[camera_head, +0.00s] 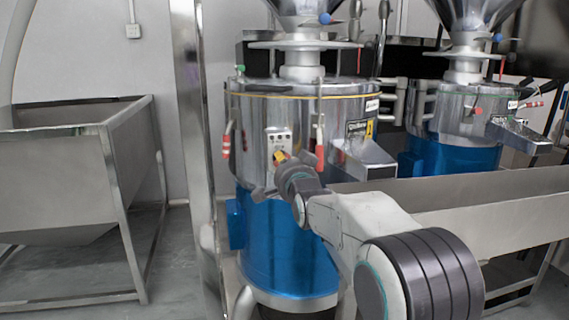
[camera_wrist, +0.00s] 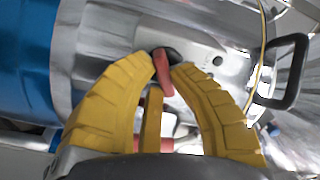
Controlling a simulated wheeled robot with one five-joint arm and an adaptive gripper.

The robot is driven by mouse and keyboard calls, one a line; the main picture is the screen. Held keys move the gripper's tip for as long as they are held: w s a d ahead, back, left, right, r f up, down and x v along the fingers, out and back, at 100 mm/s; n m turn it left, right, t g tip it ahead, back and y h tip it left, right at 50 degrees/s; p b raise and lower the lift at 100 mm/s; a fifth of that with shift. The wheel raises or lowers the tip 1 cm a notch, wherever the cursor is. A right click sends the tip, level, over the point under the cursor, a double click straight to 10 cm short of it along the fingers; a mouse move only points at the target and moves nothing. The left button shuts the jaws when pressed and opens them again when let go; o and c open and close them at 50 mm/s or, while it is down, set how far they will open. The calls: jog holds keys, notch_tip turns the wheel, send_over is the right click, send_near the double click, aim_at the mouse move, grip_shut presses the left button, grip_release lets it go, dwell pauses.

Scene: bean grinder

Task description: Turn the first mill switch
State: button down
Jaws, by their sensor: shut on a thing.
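The first mill (camera_head: 300,110) is a shiny steel drum over a blue base (camera_head: 285,245), with a small pale switch panel (camera_head: 279,137) on its front. My gripper (camera_head: 280,157) reaches this panel with its yellow fingertips. In the wrist view my gripper (camera_wrist: 168,64) has its two yellow fingers closed around the mill switch (camera_wrist: 163,76), a red lever on a dark round base. The fingertips meet its sides close to the metal plate (camera_wrist: 205,48). The switch itself is mostly hidden behind my fingers in the head view.
A second similar mill (camera_head: 465,110) stands at the right. A long steel trough (camera_head: 500,215) runs in front of it. Red-handled clamps (camera_head: 319,145) flank the panel. A steel bin (camera_head: 60,185) on legs stands at the left, with open floor beneath it.

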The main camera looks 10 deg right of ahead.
jog(key=m, duration=0.5)
jog(key=shift+a+m, duration=0.15)
jog(key=shift+m, duration=0.55)
jog(key=c, duration=1.1)
grip_release()
jog(key=shift+s, duration=6)
